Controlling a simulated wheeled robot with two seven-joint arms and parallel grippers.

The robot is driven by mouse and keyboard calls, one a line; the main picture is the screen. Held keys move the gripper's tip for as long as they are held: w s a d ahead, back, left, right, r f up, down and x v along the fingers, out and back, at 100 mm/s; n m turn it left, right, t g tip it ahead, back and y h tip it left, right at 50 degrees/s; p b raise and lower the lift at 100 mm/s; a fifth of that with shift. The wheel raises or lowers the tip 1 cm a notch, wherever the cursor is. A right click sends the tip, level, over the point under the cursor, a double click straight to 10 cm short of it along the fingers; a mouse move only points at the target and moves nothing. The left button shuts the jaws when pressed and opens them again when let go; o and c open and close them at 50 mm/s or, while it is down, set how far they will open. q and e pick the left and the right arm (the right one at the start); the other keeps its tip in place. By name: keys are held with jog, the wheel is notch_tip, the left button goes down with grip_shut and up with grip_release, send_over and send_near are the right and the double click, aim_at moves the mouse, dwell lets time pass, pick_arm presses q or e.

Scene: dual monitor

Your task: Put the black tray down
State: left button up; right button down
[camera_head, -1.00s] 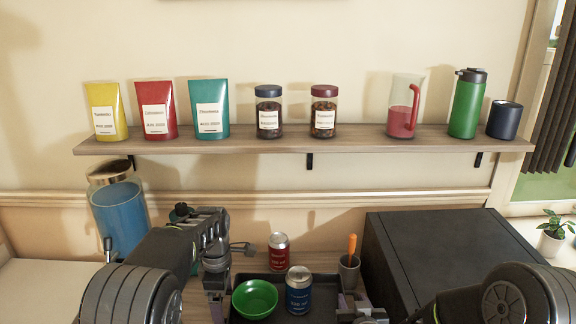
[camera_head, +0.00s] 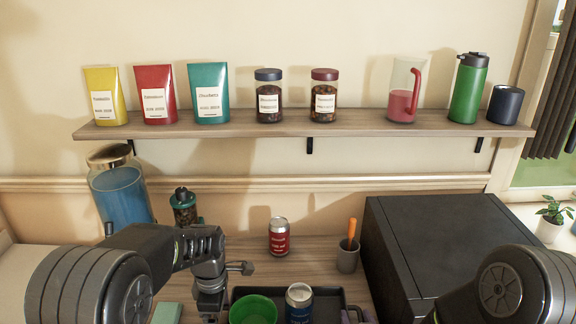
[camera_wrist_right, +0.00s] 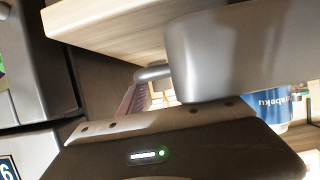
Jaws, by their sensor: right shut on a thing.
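The black tray (camera_head: 330,300) shows at the bottom of the head view, its near part cut off. It carries a green bowl (camera_head: 253,310) and a blue can (camera_head: 299,303). My left gripper (camera_head: 211,302) is at the tray's left edge; its fingertips do not show clearly. My right gripper (camera_head: 360,315) is at the tray's right edge, mostly cut off by the frame, shut on the tray. In the right wrist view the blue can (camera_wrist_right: 268,108) shows at the right. Whether the tray touches the table is hidden.
On the wooden table (camera_head: 320,265) stand a red can (camera_head: 279,237) and a grey cup (camera_head: 347,257) behind the tray. A large black box (camera_head: 440,250) is on the right. A jar (camera_head: 184,208) and blue dispenser (camera_head: 121,195) stand back left. A loaded shelf (camera_head: 300,124) hangs above.

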pick_arm(q)
jog(key=shift+s, duration=0.3)
pick_arm(e)
jog(key=shift+s, duration=0.3)
pick_arm(q)
jog(key=shift+w, duration=0.1)
pick_arm(e)
jog(key=shift+w, duration=0.1)
